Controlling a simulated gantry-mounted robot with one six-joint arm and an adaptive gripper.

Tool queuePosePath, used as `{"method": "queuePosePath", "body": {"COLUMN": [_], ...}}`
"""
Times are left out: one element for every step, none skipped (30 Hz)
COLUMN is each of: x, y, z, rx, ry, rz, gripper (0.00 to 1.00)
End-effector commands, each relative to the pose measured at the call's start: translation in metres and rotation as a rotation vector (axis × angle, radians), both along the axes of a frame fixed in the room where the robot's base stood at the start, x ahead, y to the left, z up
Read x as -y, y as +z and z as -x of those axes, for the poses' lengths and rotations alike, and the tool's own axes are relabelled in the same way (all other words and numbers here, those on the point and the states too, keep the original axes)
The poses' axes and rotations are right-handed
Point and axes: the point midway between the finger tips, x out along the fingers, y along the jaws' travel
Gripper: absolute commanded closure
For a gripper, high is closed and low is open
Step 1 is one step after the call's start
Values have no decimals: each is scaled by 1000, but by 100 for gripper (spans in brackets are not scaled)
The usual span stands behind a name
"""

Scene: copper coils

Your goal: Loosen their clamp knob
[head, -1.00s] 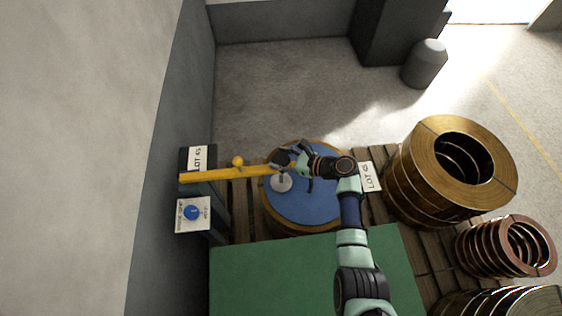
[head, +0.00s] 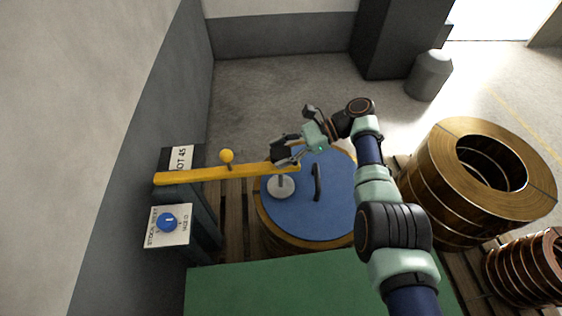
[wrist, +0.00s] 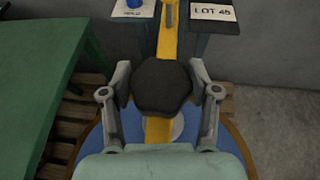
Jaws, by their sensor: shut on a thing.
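A dark, many-sided clamp knob (wrist: 163,87) sits on the yellow clamp bar (wrist: 160,130). In the wrist view my gripper (wrist: 162,92) has one finger on each side of the knob and is shut on it. In the head view my gripper (head: 287,150) is at the right end of the yellow bar (head: 215,174), with the knob partly hidden among its fingers. Under that end a grey round pad (head: 281,187) rests on the blue lid (head: 300,222). A yellow ball (head: 227,156) stands on a short stem on the bar.
A black handle (head: 317,182) stands up from the lid. A panel with a blue dial (head: 167,222) is at left, by the wall. A green surface (head: 250,285) lies in front. A large copper coil (head: 430,185) stands at right, with a smaller one (head: 530,270) nearer.

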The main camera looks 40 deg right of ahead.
Motion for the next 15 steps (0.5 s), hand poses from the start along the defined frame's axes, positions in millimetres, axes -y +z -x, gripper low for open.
{"method": "queuePosePath", "body": {"x": [0,0,0,0,0,0,0,0,0,0,-1,-1,-1,-1,-1], "y": [-6,-5,-4,-4,-4,-3,-3,-3,-2,-2,-2,-2,-2,-2,-2], "z": [0,0,0,0,0,0,0,0,0,0,0,0,0,0,0], "rx": [-3,-3,-3,-4,-5,-4,-4,-4,-4,-4,-4,-4,-4,-5,-5], "ry": [8,12,18,21,23,27,28,29,30,30,30,30,30,29,29], "rz": [1,1,1,0,0,0,0,0,0,0,0,0,0,-1,-1], "gripper": [74,74,74,74,74,74,74,74,74,74,74,74,74,74,74]}}
